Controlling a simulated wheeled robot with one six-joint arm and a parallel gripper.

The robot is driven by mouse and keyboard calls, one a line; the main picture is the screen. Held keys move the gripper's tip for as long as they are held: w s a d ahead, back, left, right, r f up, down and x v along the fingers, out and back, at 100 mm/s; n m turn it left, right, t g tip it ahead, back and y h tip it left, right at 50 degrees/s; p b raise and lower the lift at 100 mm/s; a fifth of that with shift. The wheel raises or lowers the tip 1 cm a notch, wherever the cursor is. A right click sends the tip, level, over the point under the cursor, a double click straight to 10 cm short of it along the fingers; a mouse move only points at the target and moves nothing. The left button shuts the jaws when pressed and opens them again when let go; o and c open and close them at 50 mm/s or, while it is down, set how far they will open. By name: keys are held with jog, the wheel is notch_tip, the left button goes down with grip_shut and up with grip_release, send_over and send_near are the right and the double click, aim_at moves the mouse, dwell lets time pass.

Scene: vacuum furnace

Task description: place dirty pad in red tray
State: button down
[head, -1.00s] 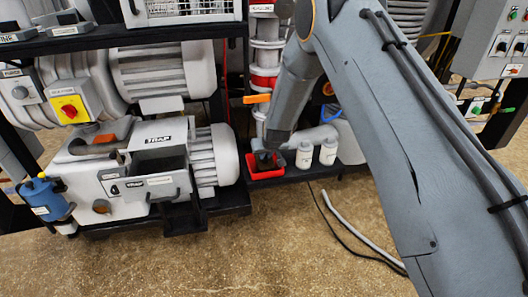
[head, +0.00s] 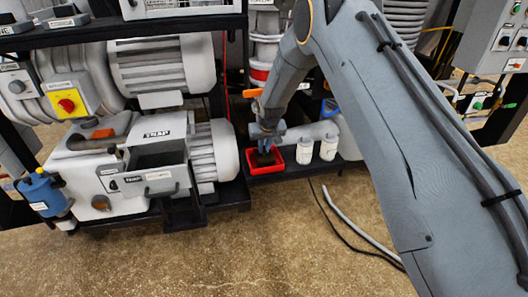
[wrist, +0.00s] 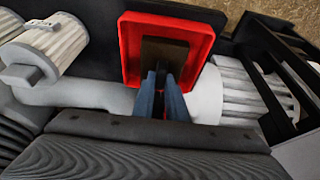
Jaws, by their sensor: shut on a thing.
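My gripper (head: 264,150) points down over the tray. In the wrist view the blue fingers of my gripper (wrist: 162,100) are shut on the dark brown dirty pad (wrist: 165,50). The pad lies within the outline of the red tray (wrist: 207,40). A dark patch of the pad (head: 262,160) also shows below my fingers in the head view. I cannot tell whether the pad touches the tray floor.
An orange-handled valve (head: 253,92) and pipes are close behind my wrist.

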jog(key=shift+s+f, duration=0.1)
jog(key=shift+f, duration=0.7)
jog(key=shift+f, duration=0.1)
jog(key=c, duration=1.8)
grip_release()
jog(key=shift+o, duration=0.2)
jog(key=shift+r, duration=0.35)
jog(key=v, duration=1.1)
jog(key=shift+s+r, duration=0.2)
jog(key=shift+r, duration=0.05)
jog(key=shift+d, duration=0.15)
